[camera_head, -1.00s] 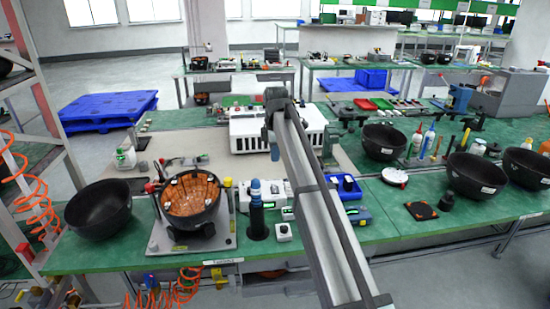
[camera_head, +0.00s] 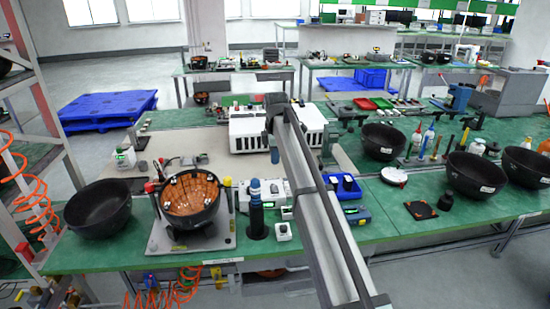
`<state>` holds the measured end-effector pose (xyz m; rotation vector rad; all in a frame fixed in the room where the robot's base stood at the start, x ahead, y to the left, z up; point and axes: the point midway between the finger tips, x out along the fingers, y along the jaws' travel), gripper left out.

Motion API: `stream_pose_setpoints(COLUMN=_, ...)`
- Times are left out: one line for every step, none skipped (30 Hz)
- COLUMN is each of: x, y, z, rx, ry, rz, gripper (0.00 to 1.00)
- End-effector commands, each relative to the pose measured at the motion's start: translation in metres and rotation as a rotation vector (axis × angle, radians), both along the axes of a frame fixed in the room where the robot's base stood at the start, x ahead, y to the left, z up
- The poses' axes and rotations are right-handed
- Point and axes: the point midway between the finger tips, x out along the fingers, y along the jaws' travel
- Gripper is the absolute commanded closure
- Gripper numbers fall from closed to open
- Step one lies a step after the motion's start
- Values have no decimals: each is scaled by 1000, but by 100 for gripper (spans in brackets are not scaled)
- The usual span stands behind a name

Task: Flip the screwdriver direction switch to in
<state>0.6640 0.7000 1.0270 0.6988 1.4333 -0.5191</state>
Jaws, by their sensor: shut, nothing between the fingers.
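A screwdriver (camera_head: 256,205) with a blue upper part stands upright in a dark round holder (camera_head: 258,232) near the front edge of the green table. Its direction switch is too small to make out. My gripper (camera_head: 275,157) hangs down from the end of my arm, above and a little to the right of the screwdriver in the picture. It is small and dark here, and it is shut and empty. It looks apart from the screwdriver.
A fixture with an orange-lined bowl (camera_head: 190,194) stands left of the screwdriver. Grey-white boxes (camera_head: 263,191) stand close behind it, and a small white button box (camera_head: 283,231) is at its right. A large white unit (camera_head: 245,128) stands behind.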

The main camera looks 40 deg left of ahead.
Motion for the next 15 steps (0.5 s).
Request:
stream_pose_setpoints(x=1, y=0, z=-11, rx=-1, ry=1, rz=0, gripper=100)
stream_pose_setpoints(x=1, y=1, z=-16, rx=-1, ry=1, rz=0, gripper=100)
stream_pose_setpoints(x=1, y=1, z=-23, rx=-1, ry=1, rz=0, gripper=100)
stream_pose_setpoints(x=2, y=2, z=-28, rx=-1, ry=1, rz=0, gripper=100)
stream_pose_setpoints(x=3, y=2, z=-33, rx=-1, ry=1, rz=0, gripper=100)
stream_pose_setpoints(x=3, y=3, z=-41, rx=-1, ry=1, rz=0, gripper=100)
stream_pose_setpoints(x=4, y=3, z=-46, rx=-1, ry=1, rz=0, gripper=100)
stream_pose_setpoints(x=4, y=4, z=-51, rx=-1, ry=1, rz=0, gripper=100)
stream_pose_setpoints(x=5, y=5, z=-58, rx=-1, ry=1, rz=0, gripper=100)
stream_pose_setpoints(x=5, y=5, z=-63, rx=-1, ry=1, rz=0, gripper=100)
stream_pose_setpoints(x=6, y=5, z=-68, rx=-1, ry=1, rz=0, gripper=100)
stream_pose_setpoints(x=6, y=6, z=-74, rx=-1, ry=1, rz=0, gripper=100)
stream_pose_setpoints(x=7, y=6, z=-78, rx=-1, ry=1, rz=0, gripper=100)
stream_pose_setpoints(x=7, y=7, z=-82, rx=-1, ry=1, rz=0, gripper=100)
stream_pose_setpoints(x=8, y=7, z=-88, rx=-1, ry=1, rz=0, gripper=100)
